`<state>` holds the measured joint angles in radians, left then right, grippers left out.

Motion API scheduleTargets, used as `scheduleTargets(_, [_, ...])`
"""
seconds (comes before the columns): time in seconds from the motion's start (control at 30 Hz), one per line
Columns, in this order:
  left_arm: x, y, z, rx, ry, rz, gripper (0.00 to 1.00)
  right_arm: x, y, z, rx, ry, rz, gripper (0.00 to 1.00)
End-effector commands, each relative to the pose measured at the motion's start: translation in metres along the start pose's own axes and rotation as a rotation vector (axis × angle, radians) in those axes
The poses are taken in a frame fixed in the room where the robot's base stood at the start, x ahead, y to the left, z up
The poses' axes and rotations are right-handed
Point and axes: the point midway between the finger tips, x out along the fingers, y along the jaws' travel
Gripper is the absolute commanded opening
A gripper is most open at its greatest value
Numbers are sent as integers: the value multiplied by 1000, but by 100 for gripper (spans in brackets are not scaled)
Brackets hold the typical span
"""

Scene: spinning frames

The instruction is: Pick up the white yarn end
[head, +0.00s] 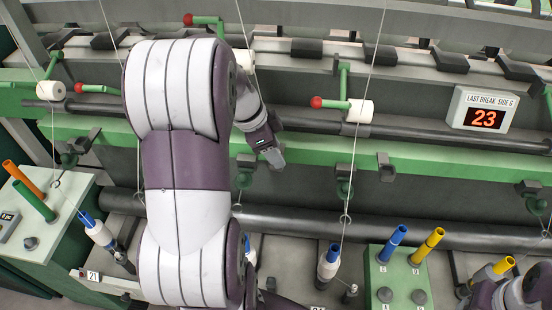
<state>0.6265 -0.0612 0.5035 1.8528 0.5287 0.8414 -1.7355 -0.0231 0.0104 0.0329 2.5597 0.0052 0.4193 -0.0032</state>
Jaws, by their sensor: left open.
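Thin white yarns hang down the frame in the head view. One yarn (371,75) runs from the top edge to a guide above a white bobbin with a blue top (329,262). I cannot pick out a loose white yarn end. My left gripper (274,162) is in front of the green rail, right of my large left arm, its fingers pointing down. It is open, and no yarn shows between its fingers. My left arm hides much of the machine behind it. Part of my right arm shows at the lower right, but its gripper cannot be made out.
White rollers (360,110) on green arms with red knobs (316,102) stick out of the frame. A display (482,111) reads 23. A green box (398,270) holds blue and yellow tubes. Another green box (45,225) stands at the left. A dark bar (400,232) runs across.

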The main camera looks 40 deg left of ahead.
Motion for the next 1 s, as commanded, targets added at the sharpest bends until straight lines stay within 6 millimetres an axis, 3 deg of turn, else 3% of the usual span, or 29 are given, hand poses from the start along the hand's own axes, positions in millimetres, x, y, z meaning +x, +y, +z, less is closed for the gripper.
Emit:
scheduleTargets(0.2, [2, 0, 0, 0, -1, 0, 48, -1, 0, 0, 0, -1, 0, 43])
scheduleTargets(0.27, [2, 0, 0, 0, 0, 0, 32, -1, 0, 0, 0, -1, 0, 43])
scheduleTargets(0.33, [2, 0, 0, 0, 0, 0, 9, -1, 0, 0, 0, -1, 0, 43])
scheduleTargets(0.37, [2, 0, 0, 0, -1, 0, 5, -1, 0, 0, 0, -1, 0, 43])
scheduleTargets(0.77, [-1, 0, -1, 1, 1, -2, 5, 2, 0, 0, 0, -1, 0, 43])
scheduleTargets(0.9, [-14, -1, -7, 2, 1, -5, 5, 10, 0, 2, 0, -1, 0, 43])
scheduleTargets(1.0, [-37, -1, -16, 2, 0, -5, 5, 4, 0, 1, 0, -1, 0, 43])
